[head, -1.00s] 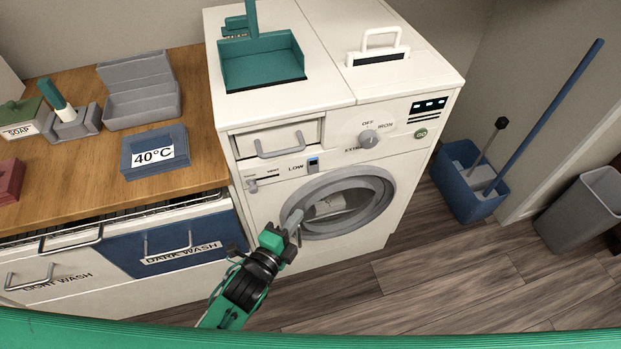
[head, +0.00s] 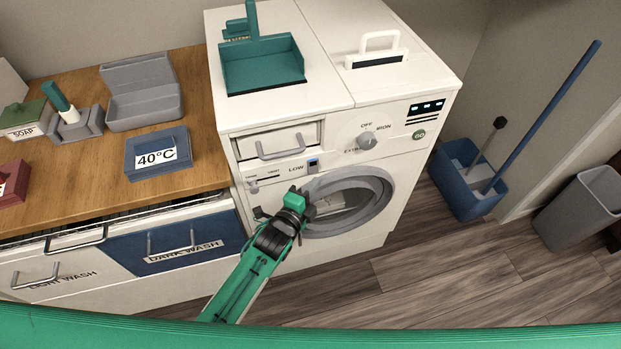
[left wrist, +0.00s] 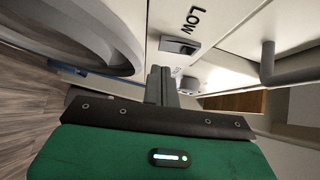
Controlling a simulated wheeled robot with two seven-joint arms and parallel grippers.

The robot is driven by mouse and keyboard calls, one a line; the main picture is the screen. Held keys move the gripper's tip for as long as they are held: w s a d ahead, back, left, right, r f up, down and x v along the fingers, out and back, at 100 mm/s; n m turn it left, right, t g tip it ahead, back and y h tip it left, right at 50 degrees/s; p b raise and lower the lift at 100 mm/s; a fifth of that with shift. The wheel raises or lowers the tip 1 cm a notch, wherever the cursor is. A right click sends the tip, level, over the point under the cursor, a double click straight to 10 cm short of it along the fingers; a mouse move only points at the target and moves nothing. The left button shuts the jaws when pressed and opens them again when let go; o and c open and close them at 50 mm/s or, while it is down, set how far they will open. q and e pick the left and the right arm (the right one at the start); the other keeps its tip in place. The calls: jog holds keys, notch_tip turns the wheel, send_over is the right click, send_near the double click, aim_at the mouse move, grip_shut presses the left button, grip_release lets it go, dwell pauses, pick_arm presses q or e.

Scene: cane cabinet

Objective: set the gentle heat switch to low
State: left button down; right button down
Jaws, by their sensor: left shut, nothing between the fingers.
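The small switch (head: 313,165) sits beside the word LOW on the washing machine's white front, above the round door. My left gripper (head: 298,190) is below the switch, in front of the door's upper left rim. In the left wrist view its fingers (left wrist: 160,78) are shut together, empty, and appear apart from the switch. My right gripper is not in view.
The round door (head: 352,203) is close beside the gripper. A drawer handle (head: 281,150) projects above the switch, and a slider (head: 252,187) is at its left. A turning knob (head: 367,140) is at its right. The floor before the machine is clear.

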pick_arm(q)
jog(key=shift+w+a+f, duration=0.1)
jog(key=shift+w+a, duration=0.1)
jog(key=shift+w, duration=0.3)
jog(key=shift+w+a+f, duration=0.1)
jog(key=shift+w+a, duration=0.05)
jog(key=shift+w, duration=0.3)
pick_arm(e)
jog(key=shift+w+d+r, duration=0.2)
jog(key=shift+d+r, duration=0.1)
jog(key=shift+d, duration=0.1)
pick_arm(q)
jog(key=shift+w, duration=0.15)
jog(key=shift+w+a+f, duration=0.1)
jog(key=shift+w+a, duration=0.05)
jog(key=shift+w, duration=0.05)
jog(key=shift+s, duration=0.1)
